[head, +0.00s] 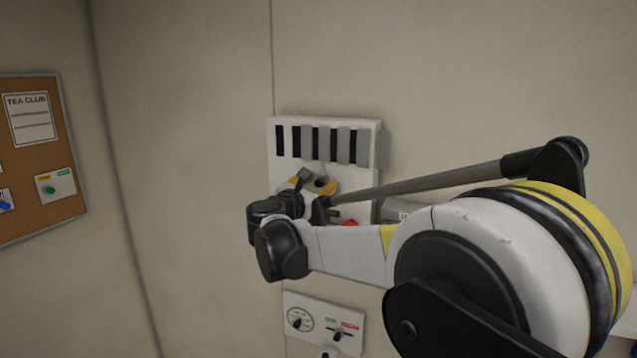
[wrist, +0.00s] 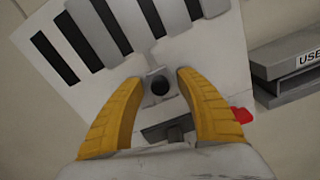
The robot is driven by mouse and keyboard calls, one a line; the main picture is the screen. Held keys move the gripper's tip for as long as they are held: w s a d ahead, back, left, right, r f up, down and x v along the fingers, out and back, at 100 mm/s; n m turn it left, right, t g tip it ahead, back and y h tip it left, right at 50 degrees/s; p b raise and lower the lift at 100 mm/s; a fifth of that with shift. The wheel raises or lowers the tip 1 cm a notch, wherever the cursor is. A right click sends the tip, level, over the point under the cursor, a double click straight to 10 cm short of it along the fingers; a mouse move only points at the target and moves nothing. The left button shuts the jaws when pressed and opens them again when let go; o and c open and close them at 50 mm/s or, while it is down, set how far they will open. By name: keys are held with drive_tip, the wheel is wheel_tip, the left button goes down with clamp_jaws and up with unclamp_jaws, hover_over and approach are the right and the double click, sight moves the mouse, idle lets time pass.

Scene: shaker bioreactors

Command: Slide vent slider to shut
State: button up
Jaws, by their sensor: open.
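The vent panel (head: 272,165) is a white plate on the wall with a row of upright black slots. Grey slats (head: 343,145) lie beside the slots, leaving black openings showing; the rightmost slat reaches past the panel's right edge. My gripper (head: 308,184) is in front of the panel's lower half. Its yellow fingers (wrist: 158,78) are open, one on each side of the knob, with visible gaps. My arm hides part of the panel.
A red part (wrist: 242,115) and a dark recess (wrist: 168,130) are low on the panel. A grey labelled box (wrist: 288,75) is to the right. A smaller panel with a dial (head: 299,319) is below. A corkboard (head: 70,205) hangs at left.

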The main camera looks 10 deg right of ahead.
sight(294, 176)
clamp_jaws()
drive_tip(key=w+a, duration=0.1)
drive_tip(key=a, duration=0.1)
drive_tip(key=w+a+b, duration=0.1)
drive_tip(key=w+a, duration=0.2)
drive_tip(key=a, duration=0.1)
drive_tip(key=shift+w+a+r+b, duration=0.1)
drive_tip(key=shift+w+a+b, duration=0.2)
drive_tip(key=shift+w, duration=0.05)
drive_tip(key=shift+c, duration=0.9)
unclamp_jaws()
drive_tip(key=shift+a, duration=0.1)
drive_tip(key=shift+o, duration=0.9)
drive_tip(key=shift+w+a, duration=0.1)
drive_tip(key=shift+w, duration=0.05)
